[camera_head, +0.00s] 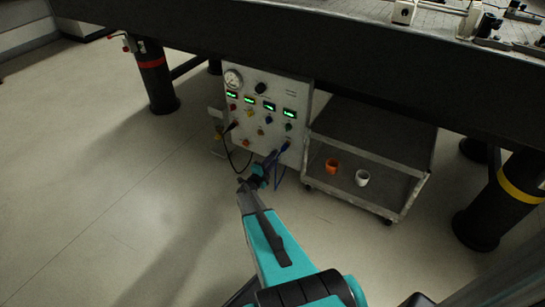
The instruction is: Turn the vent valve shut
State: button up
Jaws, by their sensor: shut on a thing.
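The white instrument panel (238,110) stands under the dark bench and carries a round gauge, green displays and several coloured knobs and sockets. The gripper is small and dark in this view. I cannot make out which fitting is the vent valve or how its handle is turned.
A low grey cart (340,181) stands right of the panel, holding an orange cup (332,165) and a white cup (362,178). A black cable (231,158) loops down the panel front. Bench legs (157,85) stand at both sides. The floor at left is clear.

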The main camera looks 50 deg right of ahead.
jog(key=shift+d+n+p, duration=0.15)
jog(key=shift+n+p, duration=2.65)
jog(key=shift+n, duration=0.9)
jog(key=o, duration=1.1)
jog(key=shift+c, duration=0.2)
jog(key=p+v, duration=0.2)
jog(key=v, duration=1.2)
